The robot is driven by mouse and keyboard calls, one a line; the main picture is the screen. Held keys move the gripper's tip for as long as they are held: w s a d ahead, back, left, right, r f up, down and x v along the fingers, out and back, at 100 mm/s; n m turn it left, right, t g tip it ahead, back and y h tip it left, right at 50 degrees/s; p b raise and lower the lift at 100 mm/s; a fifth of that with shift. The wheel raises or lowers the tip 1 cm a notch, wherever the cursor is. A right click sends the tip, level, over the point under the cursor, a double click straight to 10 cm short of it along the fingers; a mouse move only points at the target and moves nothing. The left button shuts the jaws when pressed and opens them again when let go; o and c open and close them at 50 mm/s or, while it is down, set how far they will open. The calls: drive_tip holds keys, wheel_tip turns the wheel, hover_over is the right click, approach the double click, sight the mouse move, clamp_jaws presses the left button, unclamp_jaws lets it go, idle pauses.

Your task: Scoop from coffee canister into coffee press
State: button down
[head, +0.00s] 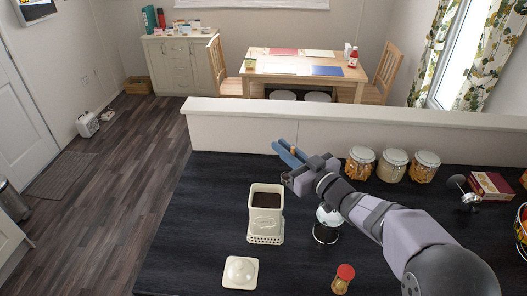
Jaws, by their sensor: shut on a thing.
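The coffee canister (265,222) is a cream, square container, open at the top, with dark brown coffee (266,200) inside. It stands upright on the black counter. Its cream lid (240,272) lies apart, in front of it. My gripper (290,152), with blue fingers, is above and behind the canister, slightly to its right. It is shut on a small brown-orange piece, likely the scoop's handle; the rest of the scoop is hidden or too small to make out. What looks like the coffee press (326,233) stands right of the canister, partly hidden by my arm.
A red-capped jar (342,279) stands at the front. Three clamp jars (393,165), a red box (490,186) and a small dark-headed metal object (461,190) are at the back right. A raised white ledge (350,117) bounds the counter's back. The counter's left side is clear.

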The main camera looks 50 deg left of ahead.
drive_tip(key=w+d+f+m+t, duration=0.1)
drive_tip(key=w+d+m+t, duration=0.15)
drive_tip(key=w+d, duration=1.05)
drive_tip(key=s+n+g, duration=0.3)
drive_tip(key=s+g, duration=0.1)
drive_tip(key=s, duration=0.2)
drive_tip(key=shift+s+a+n, duration=0.3)
drive_tip(key=shift+a+n, duration=0.05)
drive_tip(key=shift+a, duration=0.1)
drive_tip(key=shift+a+f, duration=0.1)
drive_tip(key=shift+f, duration=0.05)
drive_tip(key=s+a+f+n+t+h+p, duration=0.2)
drive_tip(key=f+n+h, duration=0.2)
drive_tip(key=f+h, duration=0.1)
drive_tip(key=s+a+f+n+t+h+p, duration=0.2)
drive_tip(key=f+n+t+h, duration=0.1)
drive_tip(key=f+h, duration=0.3)
drive_tip(key=shift+s+a+f+n+p, duration=0.25)
drive_tip(key=shift+f+n, duration=0.35)
drive_tip(key=shift+f, duration=0.45)
